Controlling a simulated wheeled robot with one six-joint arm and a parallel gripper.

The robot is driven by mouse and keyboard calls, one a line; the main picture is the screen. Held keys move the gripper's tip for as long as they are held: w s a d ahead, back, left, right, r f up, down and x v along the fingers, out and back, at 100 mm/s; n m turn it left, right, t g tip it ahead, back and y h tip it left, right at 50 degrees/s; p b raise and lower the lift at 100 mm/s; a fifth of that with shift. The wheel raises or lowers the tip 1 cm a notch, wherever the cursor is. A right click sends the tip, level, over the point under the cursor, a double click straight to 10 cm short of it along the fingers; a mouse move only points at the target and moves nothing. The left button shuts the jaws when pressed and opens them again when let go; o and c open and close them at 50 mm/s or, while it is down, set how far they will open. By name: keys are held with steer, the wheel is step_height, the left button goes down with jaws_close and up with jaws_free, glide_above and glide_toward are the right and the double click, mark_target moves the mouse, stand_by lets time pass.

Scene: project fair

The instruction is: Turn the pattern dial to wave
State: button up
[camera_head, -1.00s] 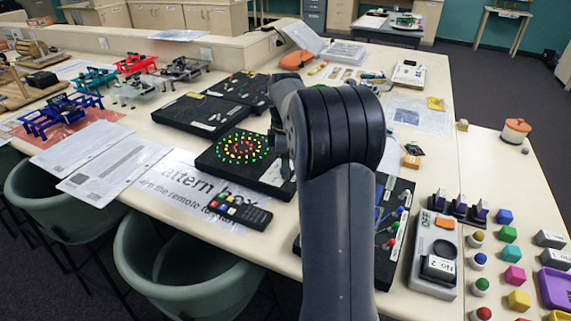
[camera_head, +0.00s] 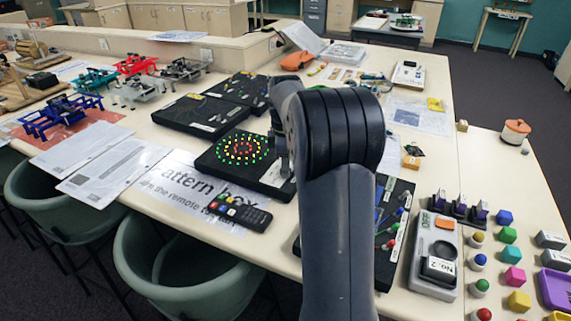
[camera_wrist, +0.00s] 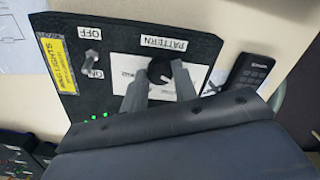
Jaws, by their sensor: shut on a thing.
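The pattern box (camera_head: 215,162) is a black panel with rings of lit red, yellow and green dots in the head view. In the wrist view the box (camera_wrist: 205,48) shows a black round pattern dial (camera_wrist: 160,71) on a white plate marked PATTERN. My gripper (camera_wrist: 160,78) has its two fingers on either side of the dial and is shut on it. The fingers hide part of the dial and plate, and I cannot read which pattern it points at.
An OFF/ON toggle switch (camera_wrist: 92,58) and a yellow label (camera_wrist: 58,65) sit beside the dial plate. A remote (camera_head: 240,212) lies on the paper sign in front of the box. Other black panels (camera_head: 195,114) stand behind it.

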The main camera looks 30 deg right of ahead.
steer(key=m+p, duration=0.2)
steer(key=m, duration=0.1)
steer(key=shift+r, duration=0.15)
steer(key=m+p, duration=0.1)
steer(key=m, duration=0.1)
steer(key=shift+m+p, duration=0.4)
steer(key=m+p, duration=0.1)
steer(key=m, duration=0.2)
steer(key=shift+m, duration=0.3)
steer(key=m+p, duration=0.1)
steer(key=m, duration=0.2)
steer(key=shift+m+p, duration=0.3)
steer(key=shift+p, duration=0.05)
steer(key=m+p, duration=0.1)
steer(key=m, duration=0.2)
steer(key=shift+m, duration=0.3)
steer(key=m, duration=0.3)
steer(key=shift+m, duration=0.3)
steer(key=shift+c, duration=0.2)
steer(key=m+p, duration=0.1)
steer(key=m, duration=0.5)
steer(key=shift+m, duration=0.3)
